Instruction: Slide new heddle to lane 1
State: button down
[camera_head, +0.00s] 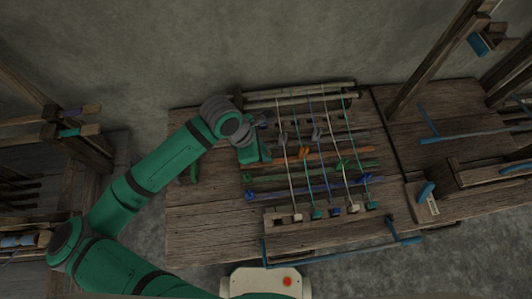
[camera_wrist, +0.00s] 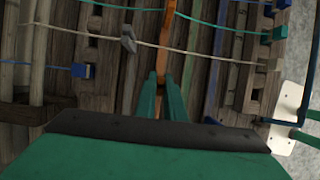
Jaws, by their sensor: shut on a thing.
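My gripper (camera_head: 267,156) is at the left end of the orange lane bar (camera_head: 325,154), left of the first white thread. In the wrist view its two green fingers (camera_wrist: 161,90) are close together, with orange showing between them. I cannot tell whether that orange piece (camera_wrist: 158,106) is the new heddle or the bar's own end, as the fingers hide most of it. A grey heddle (camera_head: 283,138) is on the first white thread; it also shows in the wrist view (camera_wrist: 128,40). An orange heddle (camera_head: 304,152) sits further right on the orange bar.
Several white and teal threads cross the bars, ending at small weights (camera_head: 335,211) at the near edge. A green bar (camera_head: 290,177) and a blue bar (camera_head: 300,190) lie nearer. Bare tabletop (camera_head: 215,225) is free at left. A wooden post (camera_head: 430,65) rises at right.

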jog(key=shift+w+d+r, duration=0.1)
jog(key=shift+d, duration=0.25)
jog(key=c, duration=1.8)
grip_release()
jog(key=shift+c, duration=0.2)
jog(key=v, duration=1)
jog(key=shift+r, duration=0.3)
jog(key=shift+a, duration=0.2)
